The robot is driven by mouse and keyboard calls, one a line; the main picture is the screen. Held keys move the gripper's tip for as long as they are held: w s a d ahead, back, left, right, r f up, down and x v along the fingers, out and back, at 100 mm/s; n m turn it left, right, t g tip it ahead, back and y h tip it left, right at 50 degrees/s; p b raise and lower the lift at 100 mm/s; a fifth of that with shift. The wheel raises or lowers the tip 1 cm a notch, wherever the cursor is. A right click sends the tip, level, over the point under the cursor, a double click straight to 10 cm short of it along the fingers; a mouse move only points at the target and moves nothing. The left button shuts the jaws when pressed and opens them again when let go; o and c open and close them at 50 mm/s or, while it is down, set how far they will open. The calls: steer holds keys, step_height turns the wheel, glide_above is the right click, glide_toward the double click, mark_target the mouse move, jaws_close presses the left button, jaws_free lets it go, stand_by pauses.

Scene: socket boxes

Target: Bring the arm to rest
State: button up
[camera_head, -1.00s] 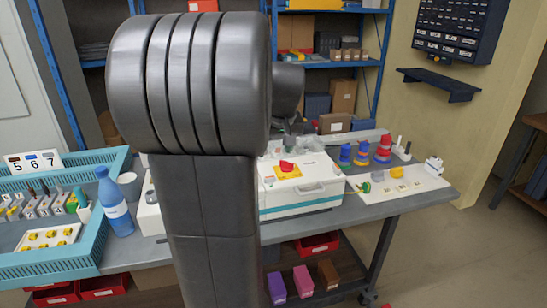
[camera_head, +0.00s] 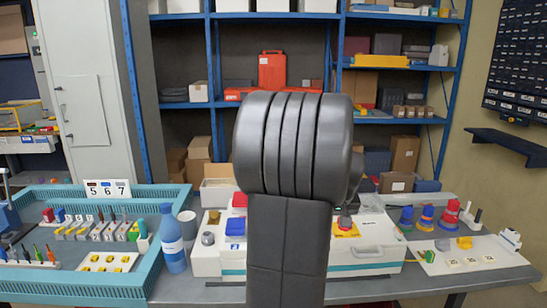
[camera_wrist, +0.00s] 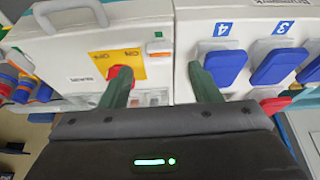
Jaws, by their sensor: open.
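My gripper (camera_wrist: 164,84) is open, with its two dark green fingers apart and nothing between them. In the wrist view it is over the socket boxes. A white box with a yellow panel and red knob (camera_wrist: 121,80) is at left, with the left finger overlapping the knob; I cannot tell if they touch. A white box with blue covers (camera_wrist: 225,68), marked 4 and 3, is at right. In the head view my arm stands upright in the middle and hides most of my gripper. The knob's yellow panel (camera_head: 347,229) shows right of the arm.
A teal tray (camera_head: 158,262) with tools and the 5-6-7 sign (camera_head: 107,189) is at left. Coloured ring stacks (camera_head: 448,213) are at right. Blue shelving (camera_head: 340,60) stands behind the table.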

steer(key=x, duration=0.6)
steer(key=shift+r, duration=0.1)
stand_by(0.3)
